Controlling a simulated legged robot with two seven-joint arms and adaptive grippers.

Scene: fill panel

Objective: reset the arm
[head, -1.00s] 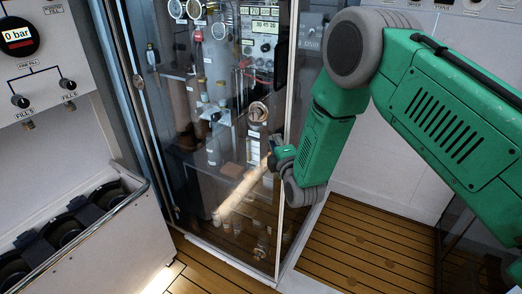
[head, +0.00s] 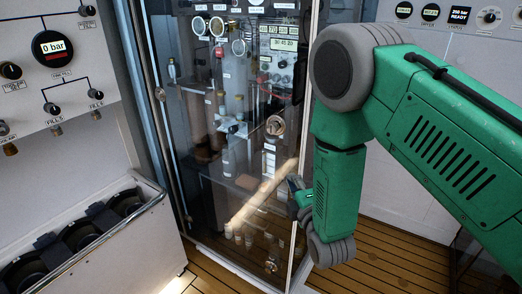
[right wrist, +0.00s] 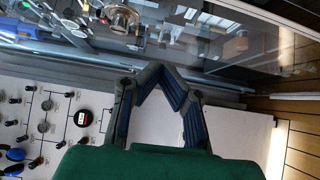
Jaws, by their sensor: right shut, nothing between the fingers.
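My green right arm reaches in from the right in the head view and bends down in front of the glass-doored cabinet (head: 215,130). My right gripper (head: 296,185) is small and partly hidden behind the wrist there, close in front of the door's right edge. In the right wrist view the right gripper (right wrist: 160,70) shows dark fingers meeting at the tips, shut with nothing between them. My left gripper is in neither view.
A fill panel with a 0 bar gauge (head: 52,47) and knobs stands at the left. Below it is a trough (head: 150,195) with round dark openings and a metal rail. Wooden floor (head: 375,255) lies open at the lower right. A panel with a display (head: 459,14) is at the upper right.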

